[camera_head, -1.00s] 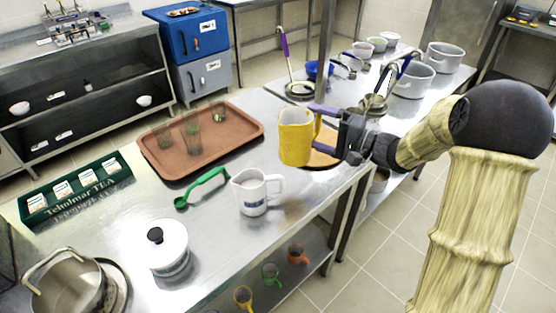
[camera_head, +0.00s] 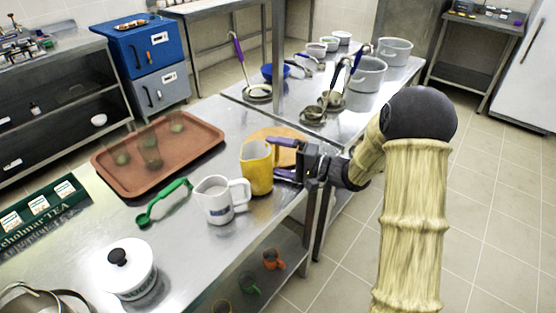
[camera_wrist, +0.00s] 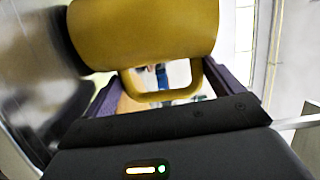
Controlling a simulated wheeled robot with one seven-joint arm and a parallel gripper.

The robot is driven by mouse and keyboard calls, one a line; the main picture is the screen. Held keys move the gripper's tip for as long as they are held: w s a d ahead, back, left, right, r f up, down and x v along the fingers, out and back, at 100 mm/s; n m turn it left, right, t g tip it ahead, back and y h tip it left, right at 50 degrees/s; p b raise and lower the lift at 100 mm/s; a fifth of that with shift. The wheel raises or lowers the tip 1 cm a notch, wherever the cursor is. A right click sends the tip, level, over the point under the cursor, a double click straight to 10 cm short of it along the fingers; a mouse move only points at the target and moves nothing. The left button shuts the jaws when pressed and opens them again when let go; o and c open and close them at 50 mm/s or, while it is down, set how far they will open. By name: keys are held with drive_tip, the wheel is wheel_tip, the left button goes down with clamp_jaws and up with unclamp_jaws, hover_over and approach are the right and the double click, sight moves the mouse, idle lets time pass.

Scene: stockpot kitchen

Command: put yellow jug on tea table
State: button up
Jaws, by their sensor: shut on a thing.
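The yellow jug (camera_head: 257,168) is upright in the head view, at the right edge of the near steel table (camera_head: 195,258). My gripper (camera_head: 287,160) is shut on the jug from its right side, with its purple fingers at the handle side. In the wrist view the jug (camera_wrist: 145,35) fills the top, and its handle loop lies between the fingers. I cannot tell whether the jug's base touches anything. A green box marked Teholmar TEA (camera_head: 42,213) lies at the left of the near table.
A white mug (camera_head: 218,203) stands close to the jug's left. A green scoop (camera_head: 163,203), a brown tray (camera_head: 160,180) with glasses and a white lidded pot (camera_head: 128,270) share the table. A round wooden board (camera_head: 272,134) is behind the jug. Pots stand on the far table (camera_head: 300,118).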

drive_tip(key=shift+f, duration=0.3)
drive_tip(key=o, duration=1.1)
drive_tip(key=shift+d+r, duration=0.1)
drive_tip(key=shift+d, duration=0.1)
drive_tip(key=v, duration=1.1)
drive_tip(key=shift+s+d+p, duration=0.25)
drive_tip(key=shift+p, duration=0.15)
